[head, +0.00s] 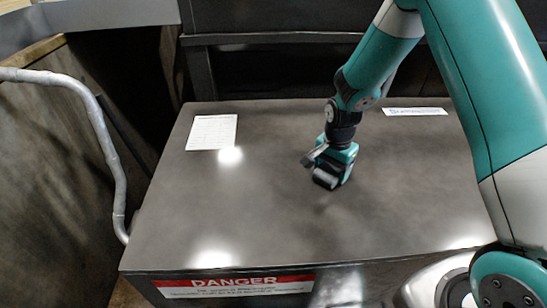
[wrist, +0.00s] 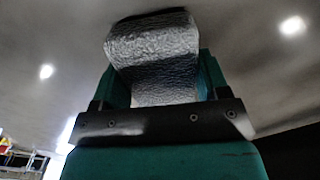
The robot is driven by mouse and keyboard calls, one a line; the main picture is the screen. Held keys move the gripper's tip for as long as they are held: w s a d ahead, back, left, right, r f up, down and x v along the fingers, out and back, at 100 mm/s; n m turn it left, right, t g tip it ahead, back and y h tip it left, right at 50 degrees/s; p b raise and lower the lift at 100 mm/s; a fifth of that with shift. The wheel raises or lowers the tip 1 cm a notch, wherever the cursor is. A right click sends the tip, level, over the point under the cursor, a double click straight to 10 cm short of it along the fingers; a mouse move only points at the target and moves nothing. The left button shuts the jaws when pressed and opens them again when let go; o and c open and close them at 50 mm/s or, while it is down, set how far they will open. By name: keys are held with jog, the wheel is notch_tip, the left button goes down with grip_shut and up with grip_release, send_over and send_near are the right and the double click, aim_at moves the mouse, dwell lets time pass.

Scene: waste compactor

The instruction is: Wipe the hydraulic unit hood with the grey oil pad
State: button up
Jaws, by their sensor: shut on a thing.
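The hydraulic unit hood (head: 260,215) is a dark grey flat top in the head view, with bright light reflections on it. My gripper (head: 328,180) is right of the hood's middle, low over the surface. It is shut on the grey oil pad, a textured grey piece (wrist: 152,60) that fills the space between the fingers in the wrist view. In the head view the pad (head: 325,178) shows at the gripper's tip, at or close to the hood. I cannot tell whether the pad touches it. The hood surface directly under the gripper is hidden.
A white paper label (head: 212,132) lies on the hood's back left, and another label (head: 415,111) at the back right. A red and white DANGER sign (head: 235,285) is on the front face. A silver pipe (head: 105,140) runs along the left.

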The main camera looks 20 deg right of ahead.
jog(key=shift+r+p, duration=2.85)
jog(key=shift+r, duration=1.3)
